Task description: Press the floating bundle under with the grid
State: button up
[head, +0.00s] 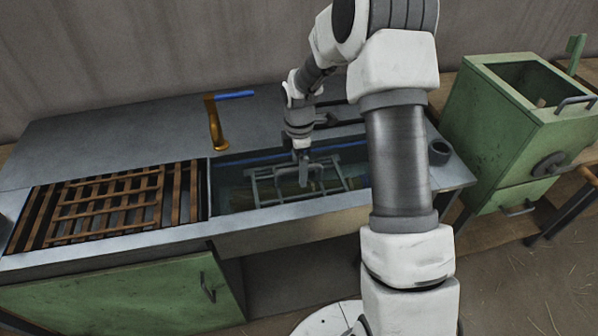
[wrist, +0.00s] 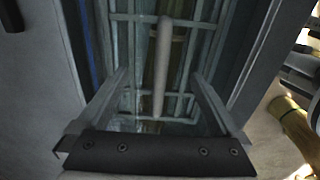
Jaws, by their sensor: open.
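The metal grid (head: 262,190) lies in the water-filled basin (head: 228,190) in the head view. In the wrist view, its bars (wrist: 205,45) run across the basin and a pale rod-like handle (wrist: 162,65) stands out in the middle. The brownish bundle (head: 284,187) shows through the bars, and also behind the handle in the wrist view (wrist: 151,60); most of it is hidden. My gripper (head: 303,172) is over the grid, pointing down. In the wrist view my gripper (wrist: 160,75) is open, with one finger on each side of the handle. I cannot tell whether either finger touches it.
A brass tap (head: 215,125) with a blue lever stands behind the basin. A brown slatted rack (head: 110,203) lies left of it. A dark cup (head: 440,152) sits at the counter's right end, near a green box (head: 505,130). A yellowish bundle-like object (wrist: 294,125) shows right in the wrist view.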

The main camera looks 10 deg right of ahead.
notch_tip(320, 180, up, 22)
jog(key=p, duration=0.8)
jog(key=shift+r, duration=0.1)
dwell(0.4)
jog(key=s+r+m+t, duration=0.2)
jog(key=s+r+m, duration=0.6)
jog(key=s+r, duration=0.4)
jog(key=s+r+m+t, duration=0.1)
jog(key=s+m+t, duration=0.2)
jog(key=s+m, duration=0.7)
jog(key=s, duration=0.5)
jog(key=shift+r+t, duration=0.25)
jog(key=shift+t, duration=0.05)
